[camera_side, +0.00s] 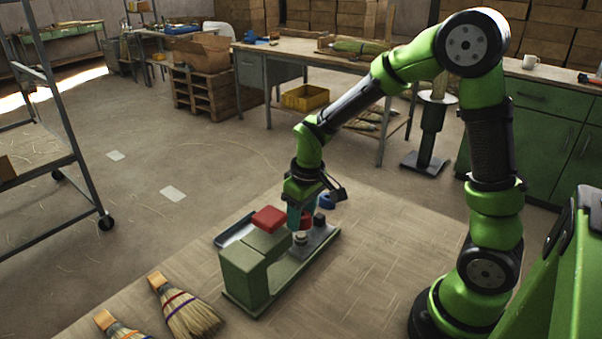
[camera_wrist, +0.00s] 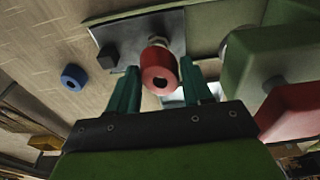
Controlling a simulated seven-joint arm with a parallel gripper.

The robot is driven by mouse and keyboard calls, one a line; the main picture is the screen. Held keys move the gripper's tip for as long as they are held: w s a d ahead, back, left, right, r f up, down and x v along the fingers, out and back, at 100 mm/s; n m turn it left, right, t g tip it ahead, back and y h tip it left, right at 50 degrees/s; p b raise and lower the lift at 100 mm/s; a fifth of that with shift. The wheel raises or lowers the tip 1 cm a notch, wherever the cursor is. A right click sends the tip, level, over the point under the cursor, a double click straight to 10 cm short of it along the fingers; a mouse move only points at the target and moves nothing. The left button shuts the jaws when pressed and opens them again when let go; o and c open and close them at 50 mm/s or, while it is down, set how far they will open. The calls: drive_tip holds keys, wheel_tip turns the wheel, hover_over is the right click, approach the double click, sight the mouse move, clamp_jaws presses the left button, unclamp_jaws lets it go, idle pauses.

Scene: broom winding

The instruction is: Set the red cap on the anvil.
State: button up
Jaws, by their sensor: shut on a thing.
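My gripper (camera_side: 299,218) is shut on the red cap (camera_wrist: 160,72), a short red cylinder with a dark hole in its end. The cap sits between the two teal fingers in the wrist view and is mostly hidden by them in the side view. A small round pale metal piece (camera_side: 300,238), which looks like the anvil, stands on the green press by the grey plate, just below the gripper. The cap appears to be above it; I cannot tell whether they touch. A round metal rim (camera_wrist: 235,45) partly shows beside the green press head in the wrist view.
The green press (camera_side: 245,273) has a red pad (camera_side: 269,219) on top, close left of the gripper. A black block (camera_wrist: 107,55) stands on the grey plate (camera_wrist: 130,32). Brooms (camera_side: 190,310) lie at the front left. The mat's right side is clear.

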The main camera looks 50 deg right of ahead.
sight(301, 234)
drive_tip(key=shift+f, duration=2.15)
drive_tip(key=shift+f, duration=0.55)
drive_tip(key=o, duration=0.7)
drive_tip(key=shift+s+r, duration=0.2)
drive_tip(key=shift+r, duration=1.6)
drive_tip(key=shift+s+r, duration=0.25)
drive_tip(key=shift+r, duration=1.6)
drive_tip(key=shift+s+r, duration=0.2)
drive_tip(key=shift+r, duration=1.6)
